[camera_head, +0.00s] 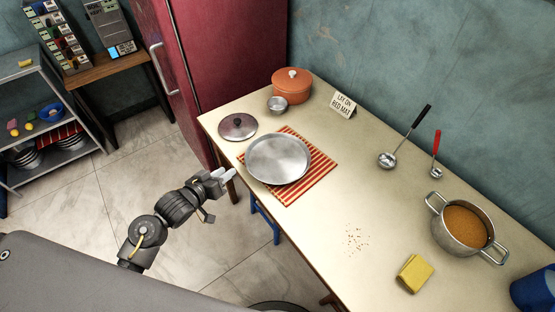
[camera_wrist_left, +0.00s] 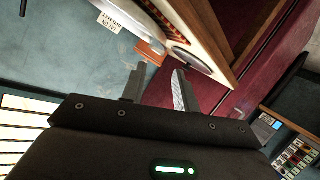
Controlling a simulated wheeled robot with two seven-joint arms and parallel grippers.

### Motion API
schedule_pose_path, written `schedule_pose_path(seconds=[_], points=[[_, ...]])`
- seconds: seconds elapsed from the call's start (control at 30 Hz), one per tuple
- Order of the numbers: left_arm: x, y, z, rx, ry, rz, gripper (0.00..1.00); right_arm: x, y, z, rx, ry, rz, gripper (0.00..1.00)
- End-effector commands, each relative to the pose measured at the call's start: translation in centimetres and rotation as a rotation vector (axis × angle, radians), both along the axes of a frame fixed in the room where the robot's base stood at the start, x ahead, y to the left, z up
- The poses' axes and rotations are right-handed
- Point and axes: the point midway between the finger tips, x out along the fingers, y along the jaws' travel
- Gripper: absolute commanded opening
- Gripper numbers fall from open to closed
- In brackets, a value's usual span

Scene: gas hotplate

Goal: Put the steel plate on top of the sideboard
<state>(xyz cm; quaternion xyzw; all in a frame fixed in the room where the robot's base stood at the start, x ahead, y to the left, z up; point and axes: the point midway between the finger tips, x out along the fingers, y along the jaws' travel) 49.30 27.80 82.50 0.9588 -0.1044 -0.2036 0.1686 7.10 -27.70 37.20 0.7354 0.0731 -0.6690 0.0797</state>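The steel plate (camera_head: 278,158) is a round, shallow, shiny dish. It lies on a red striped mat (camera_head: 316,172) at the left part of the long table (camera_head: 330,235). A curved pale rim, apparently the plate's (camera_wrist_left: 146,16), shows at the top of the left wrist view. My left gripper (camera_head: 228,174) is just off the table's near edge, left of the plate and apart from it. Its two fingers (camera_wrist_left: 156,88) are spread with nothing between them. I cannot tell for sure which piece is the sideboard; a grey shelf unit (camera_head: 35,72) stands far left. My right gripper is out of view.
A lid (camera_head: 238,127), a small metal bowl (camera_head: 277,104) and an orange pot (camera_head: 292,85) stand beyond the plate. A sign (camera_head: 343,105), ladles (camera_head: 390,159), soup pot (camera_head: 462,228) and yellow sponge (camera_head: 414,273) are further right. A red fridge (camera_head: 225,50) stands behind.

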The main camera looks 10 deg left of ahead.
Motion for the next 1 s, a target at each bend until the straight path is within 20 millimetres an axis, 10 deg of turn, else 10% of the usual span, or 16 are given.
schedule_pose_path(seconds=[1.0], points=[[9.3,-2.3,-4.0,0.0,0.001,0.001,0.3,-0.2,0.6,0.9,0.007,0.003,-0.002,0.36]])
